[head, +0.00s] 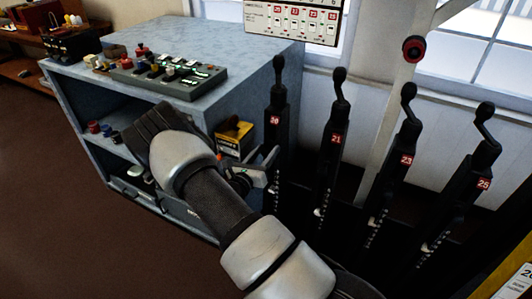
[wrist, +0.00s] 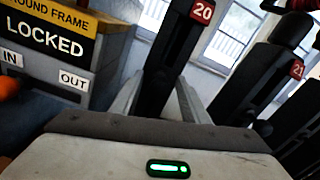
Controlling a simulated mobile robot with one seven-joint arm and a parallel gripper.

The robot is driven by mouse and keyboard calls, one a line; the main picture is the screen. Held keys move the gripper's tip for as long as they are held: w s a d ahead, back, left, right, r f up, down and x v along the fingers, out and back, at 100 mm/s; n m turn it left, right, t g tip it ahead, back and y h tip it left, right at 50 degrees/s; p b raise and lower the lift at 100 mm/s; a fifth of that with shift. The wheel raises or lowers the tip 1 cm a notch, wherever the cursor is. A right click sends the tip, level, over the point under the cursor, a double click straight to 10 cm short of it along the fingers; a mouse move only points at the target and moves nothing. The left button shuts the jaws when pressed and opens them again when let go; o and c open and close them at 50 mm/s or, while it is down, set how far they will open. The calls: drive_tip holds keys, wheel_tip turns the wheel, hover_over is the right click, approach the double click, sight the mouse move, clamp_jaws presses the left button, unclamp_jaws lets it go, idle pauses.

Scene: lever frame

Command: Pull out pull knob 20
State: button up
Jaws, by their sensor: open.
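Lever 20 (head: 277,105) is a black upright post with a red "20" plate and a round black knob (head: 279,62) on top. It stands left of the other levers. In the wrist view, its post (wrist: 174,55) with the red plate rises straight ahead, and its top is cut off. My gripper (head: 268,166) is open, low beside the post and well below the top knob. In the wrist view, its pale fingers stand on either side of the lower post, apparently apart from it. I cannot tell which part is the pull knob; the post's lower part is hidden.
Lever 21 (head: 333,135), lever 23 (head: 403,150) and lever 25 (head: 478,175) stand in a row to the right. A blue-grey cabinet (head: 235,60) is close on the left. A yellow-and-black "LOCKED" box (wrist: 50,45) sits close left of my gripper.

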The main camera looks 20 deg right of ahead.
clamp_jaws()
drive_tip(key=shift+p+v, duration=0.4)
drive_tip(key=shift+v, duration=0.9)
drive_tip(key=shift+f, duration=0.1)
unclamp_jaws()
drive_tip(key=p+v, duration=0.1)
drive_tip(key=v, duration=1.6)
drive_tip(key=shift+s+a, duration=0.2)
